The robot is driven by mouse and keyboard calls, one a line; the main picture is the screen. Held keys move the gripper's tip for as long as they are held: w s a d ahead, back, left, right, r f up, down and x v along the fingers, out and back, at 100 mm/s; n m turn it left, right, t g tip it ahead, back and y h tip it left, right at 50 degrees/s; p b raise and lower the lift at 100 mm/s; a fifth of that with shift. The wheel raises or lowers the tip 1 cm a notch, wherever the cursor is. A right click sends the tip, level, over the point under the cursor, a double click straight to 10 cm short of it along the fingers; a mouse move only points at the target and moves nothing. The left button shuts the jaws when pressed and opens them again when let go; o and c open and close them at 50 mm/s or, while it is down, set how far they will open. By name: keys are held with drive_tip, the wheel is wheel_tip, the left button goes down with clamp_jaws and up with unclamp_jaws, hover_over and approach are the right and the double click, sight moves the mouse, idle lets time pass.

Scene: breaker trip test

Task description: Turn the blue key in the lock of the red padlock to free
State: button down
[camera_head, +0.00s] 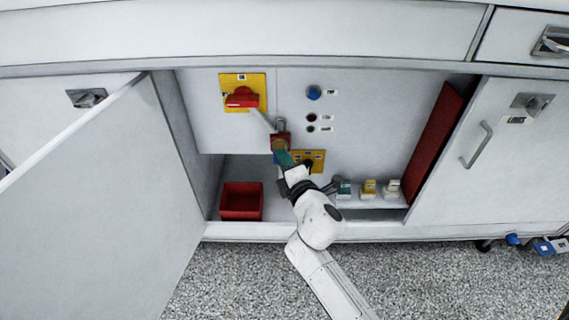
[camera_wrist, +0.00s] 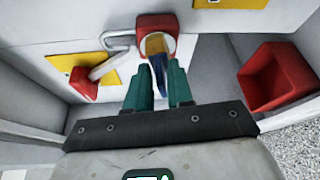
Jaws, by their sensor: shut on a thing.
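The red padlock (camera_head: 281,138) hangs by its grey shackle (camera_wrist: 116,40) at the end of the pale lever of the red rotary switch (camera_head: 242,98). In the wrist view the padlock (camera_wrist: 157,21) shows its red body and a brass-coloured lock face (camera_wrist: 155,43) towards me. The blue key (camera_wrist: 159,66) stands at this face, its far end seeming to meet the lock; whether it is turned I cannot tell. My gripper (camera_wrist: 159,85), with teal fingers, is shut on the key. In the head view my gripper (camera_head: 284,158) is just below the padlock and hides most of the key.
A red open bin (camera_head: 241,187) stands on the cabinet floor at left. Several small padlocks (camera_head: 368,188) sit on a shelf at right. A yellow plate (camera_head: 318,156) is close behind my gripper. The open cabinet door (camera_head: 110,190) bounds the left, a red panel (camera_head: 433,140) the right.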

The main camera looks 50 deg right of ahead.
drive_tip(key=shift+f+m+b, duration=0.2)
drive_tip(key=shift+m+b, duration=0.1)
drive_tip(key=shift+b, duration=0.65)
drive_tip(key=c, duration=0.9)
unclamp_jaws()
drive_tip(key=shift+r, duration=0.15)
drive_tip(key=v, duration=1)
drive_tip(key=shift+s+a, duration=0.2)
drive_tip(key=shift+s, duration=0.2)
drive_tip(key=shift+d, duration=0.1)
